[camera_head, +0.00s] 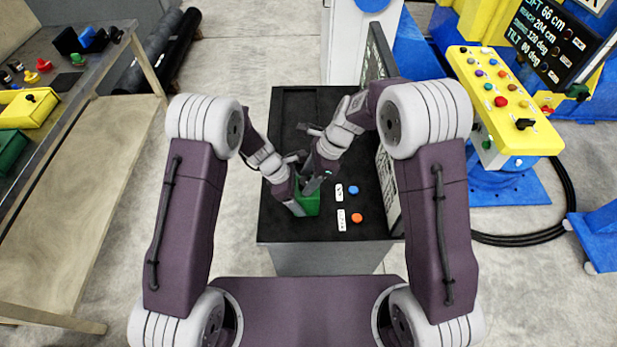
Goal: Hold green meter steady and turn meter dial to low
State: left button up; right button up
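The green meter (309,203) stands on the black top of a cabinet (283,228), near its front. Both my grippers cover much of it, and its dial is hidden. My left gripper (292,197) comes down at the meter's left side and overlaps it in this view. My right gripper (312,182) reaches down from the upper right over the meter's top. I cannot tell whether either gripper touches or grips the meter; the fingertips are too small and partly hidden.
A blue button (353,190) and an orange button (357,217) with white labels lie right of the meter. A dark upright panel (386,180) borders the cabinet's right side. A yellow control console (500,100) stands at right, a workbench (60,110) at left.

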grip_shut()
jog(key=shift+s+m+t, duration=0.1)
jog(key=shift+m+t, duration=0.3)
jog(key=shift+m, duration=0.4)
jog(key=shift+o, duration=2.1)
grip_release()
jog(key=shift+r, duration=0.1)
jog(key=v, duration=1.2)
pick_arm(q)
jog(key=o, duration=1.8)
